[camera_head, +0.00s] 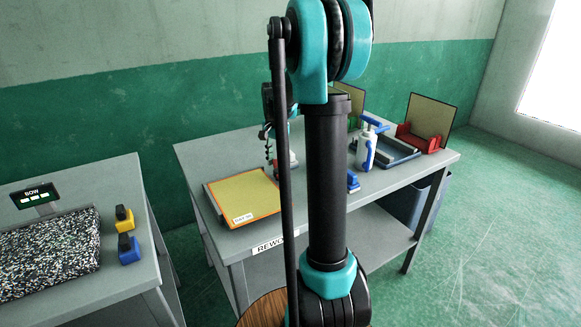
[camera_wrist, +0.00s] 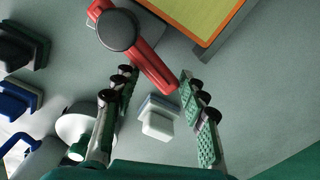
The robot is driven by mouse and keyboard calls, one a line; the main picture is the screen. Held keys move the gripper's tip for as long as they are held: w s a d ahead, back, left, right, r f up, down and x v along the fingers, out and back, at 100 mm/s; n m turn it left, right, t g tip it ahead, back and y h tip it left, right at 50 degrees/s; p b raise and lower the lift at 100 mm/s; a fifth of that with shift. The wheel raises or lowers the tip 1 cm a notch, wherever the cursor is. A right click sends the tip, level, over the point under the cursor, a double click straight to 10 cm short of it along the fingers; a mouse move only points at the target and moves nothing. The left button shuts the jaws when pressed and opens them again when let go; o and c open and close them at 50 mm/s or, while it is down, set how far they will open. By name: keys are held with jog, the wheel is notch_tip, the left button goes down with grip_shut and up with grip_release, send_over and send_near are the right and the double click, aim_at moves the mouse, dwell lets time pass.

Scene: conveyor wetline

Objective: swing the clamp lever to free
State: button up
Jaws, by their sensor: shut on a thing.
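The clamp lever (camera_wrist: 152,68) is a red bar in the wrist view, with a round dark grey pivot knob (camera_wrist: 116,30) at its upper left end. It slants down to the right between the fingertips. My gripper (camera_wrist: 157,74) has one finger on each side of the bar and is shut on it, though gaps show in this view and the exact contact is unclear. In the head view my arm hides the lever and most of the gripper.
A yellow board with an orange edge (camera_head: 245,196) lies on the grey rework table (camera_head: 200,160) beside the clamp. A white block (camera_wrist: 157,124) sits below the lever between the fingers. A spray bottle (camera_head: 365,150), grey tray (camera_head: 398,152) and red holder (camera_head: 420,140) stand further right.

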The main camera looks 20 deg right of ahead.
jog(key=shift+o, duration=0.2)
jog(key=shift+s+a, duration=0.15)
jog(key=shift+a, duration=0.6)
jog(key=o, duration=0.7)
jog(key=shift+s+a, duration=0.1)
jog(key=shift+r, duration=3.55)
